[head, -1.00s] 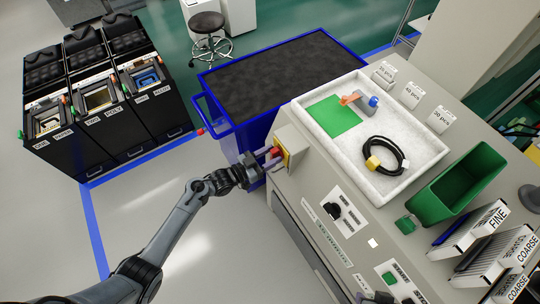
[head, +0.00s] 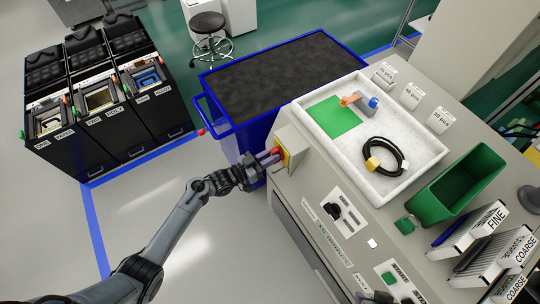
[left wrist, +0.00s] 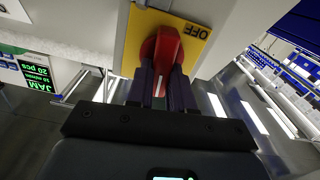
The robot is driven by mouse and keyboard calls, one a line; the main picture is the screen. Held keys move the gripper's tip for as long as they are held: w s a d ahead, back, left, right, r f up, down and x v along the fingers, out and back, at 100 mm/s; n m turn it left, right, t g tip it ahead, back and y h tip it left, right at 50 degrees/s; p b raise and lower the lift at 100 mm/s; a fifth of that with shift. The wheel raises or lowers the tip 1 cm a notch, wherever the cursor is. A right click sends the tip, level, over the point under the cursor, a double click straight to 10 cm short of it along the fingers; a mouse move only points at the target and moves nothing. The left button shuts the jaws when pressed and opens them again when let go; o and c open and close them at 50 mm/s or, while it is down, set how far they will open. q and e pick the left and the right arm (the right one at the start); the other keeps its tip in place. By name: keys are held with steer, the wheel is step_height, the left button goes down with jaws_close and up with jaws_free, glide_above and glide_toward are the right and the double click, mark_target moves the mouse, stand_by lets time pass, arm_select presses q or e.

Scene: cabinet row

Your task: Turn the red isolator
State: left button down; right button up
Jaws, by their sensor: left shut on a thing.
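The red isolator (left wrist: 161,50) is a red rotary handle on a yellow plate (left wrist: 192,40) marked OFF, on the side of a grey box at the cabinet's left end. In the head view the isolator (head: 276,151) is partly hidden by my gripper. My left gripper (head: 264,160) reaches it from the left. In the left wrist view my left gripper (left wrist: 160,85) has its two dark fingers closed on the red handle's grip, with a white mark showing between them. My right gripper is not in view.
A blue cart (head: 231,126) with a black top stands close behind the isolator. The cabinet top holds a white tray (head: 420,160) with a cable and a green bin (head: 456,185). Black bins (head: 110,135) stand at the far left. The floor around my arm is clear.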

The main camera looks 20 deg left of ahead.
arm_select(q)
steer(key=n+p, duration=0.1)
steer(key=n, duration=0.2)
steer(key=shift+w+a, duration=0.1)
steer(key=shift+w+a+f+n+p, duration=0.15)
steer(key=shift+n+p, duration=0.4)
steer(key=shift+n, duration=1.7)
steer(key=shift+a+f+n+p, duration=0.1)
steer(key=shift+f+n+p, duration=0.35)
steer(key=shift+n, duration=1.75)
steer(key=shift+w+a+n+p, duration=0.1)
steer(key=shift+n+p, duration=0.6)
steer(key=shift+n, duration=1.55)
steer(key=shift+s+d, duration=0.1)
steer(key=c, duration=1)
jaws_free()
